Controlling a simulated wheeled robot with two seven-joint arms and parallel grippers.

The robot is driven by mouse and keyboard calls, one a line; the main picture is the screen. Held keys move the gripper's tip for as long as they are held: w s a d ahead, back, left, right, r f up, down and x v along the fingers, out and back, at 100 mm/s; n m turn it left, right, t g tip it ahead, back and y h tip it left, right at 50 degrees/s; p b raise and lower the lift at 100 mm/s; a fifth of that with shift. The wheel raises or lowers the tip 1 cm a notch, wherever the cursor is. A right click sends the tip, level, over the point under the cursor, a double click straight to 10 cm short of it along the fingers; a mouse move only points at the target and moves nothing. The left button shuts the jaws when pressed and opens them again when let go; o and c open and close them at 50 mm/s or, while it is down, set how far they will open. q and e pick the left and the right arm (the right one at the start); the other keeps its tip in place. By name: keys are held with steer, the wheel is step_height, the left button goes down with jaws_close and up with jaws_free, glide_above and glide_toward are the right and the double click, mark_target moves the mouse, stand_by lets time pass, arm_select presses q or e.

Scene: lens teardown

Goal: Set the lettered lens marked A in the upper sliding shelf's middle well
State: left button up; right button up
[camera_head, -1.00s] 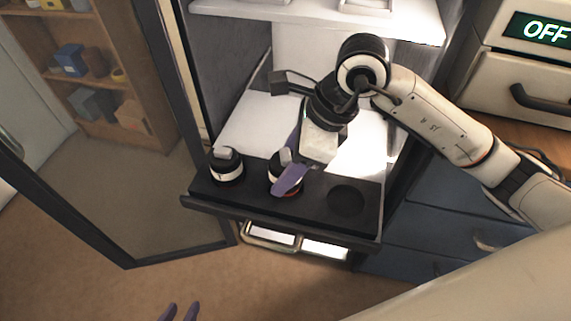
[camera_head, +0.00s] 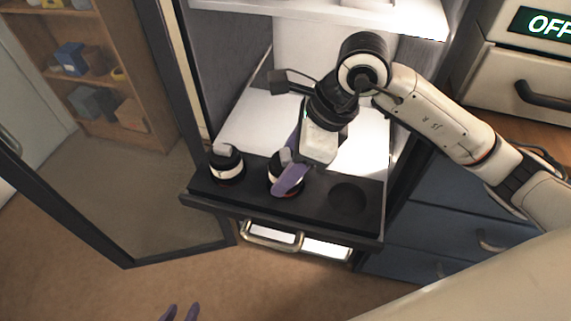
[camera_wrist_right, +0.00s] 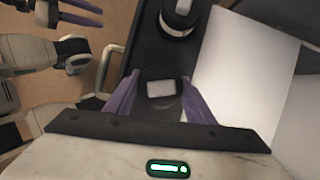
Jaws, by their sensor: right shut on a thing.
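My right gripper (camera_head: 290,170) is shut on a dark lens with a pale grip tab on top (camera_head: 285,156), at the middle well of the extended black shelf (camera_head: 315,192). The right wrist view shows the lens (camera_wrist_right: 161,89) between the purple fingers. I cannot tell whether it is fully seated, and no letter is legible. A second black lens with a white band (camera_head: 227,166) stands in the left well. The right well (camera_head: 348,196) is empty. My left gripper (camera_head: 181,313) is open and empty at the bottom edge of the head view.
The cabinet's door (camera_head: 125,258) stands open at left. A white shelf (camera_head: 330,14) lies above, and a handle (camera_head: 272,236) sits below the black shelf. Blue drawers (camera_head: 430,240) are at right. The floor in front is clear.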

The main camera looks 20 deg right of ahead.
steer(key=shift+f+b, duration=0.8)
steer(key=o, duration=1.4)
steer(key=shift+f, duration=0.1)
